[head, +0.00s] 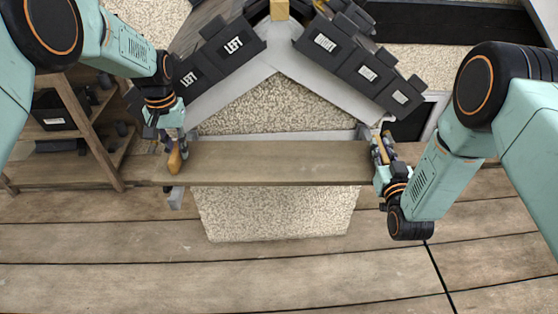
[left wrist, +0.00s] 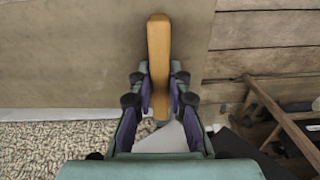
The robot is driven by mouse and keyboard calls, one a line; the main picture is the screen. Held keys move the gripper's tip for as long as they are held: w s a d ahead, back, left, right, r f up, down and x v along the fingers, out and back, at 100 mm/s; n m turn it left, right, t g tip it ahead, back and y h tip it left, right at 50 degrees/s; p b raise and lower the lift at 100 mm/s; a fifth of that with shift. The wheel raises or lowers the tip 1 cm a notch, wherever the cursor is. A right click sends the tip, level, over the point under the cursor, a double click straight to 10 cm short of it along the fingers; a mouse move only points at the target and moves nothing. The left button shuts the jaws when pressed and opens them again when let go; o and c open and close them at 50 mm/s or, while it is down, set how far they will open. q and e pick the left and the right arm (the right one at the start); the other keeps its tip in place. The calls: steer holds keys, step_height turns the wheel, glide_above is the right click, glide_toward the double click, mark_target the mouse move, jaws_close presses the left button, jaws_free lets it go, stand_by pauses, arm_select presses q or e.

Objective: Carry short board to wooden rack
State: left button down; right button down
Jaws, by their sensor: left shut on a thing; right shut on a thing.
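The short board (head: 270,163) is a long brown plank lying level across the middle of the head view, in front of the small house. It has an orange wooden handle (head: 175,157) at its left end. My left gripper (head: 172,142) is shut on that handle, which also shows between its fingers in the left wrist view (left wrist: 159,60). My right gripper (head: 380,155) is shut at the board's right end, where its fingers partly hide the grip. The wooden rack (head: 98,135) stands at the left, partly behind my left arm.
A small house with a pebbled wall (head: 275,215) stands behind and below the board. Dark items (head: 52,110) lie on the rack's shelves. The plank floor (head: 150,260) in front is clear.

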arm_select(q)
steer(key=shift+w+r, duration=0.1)
arm_select(e)
steer(key=shift+w+r, duration=0.1)
stand_by(0.7)
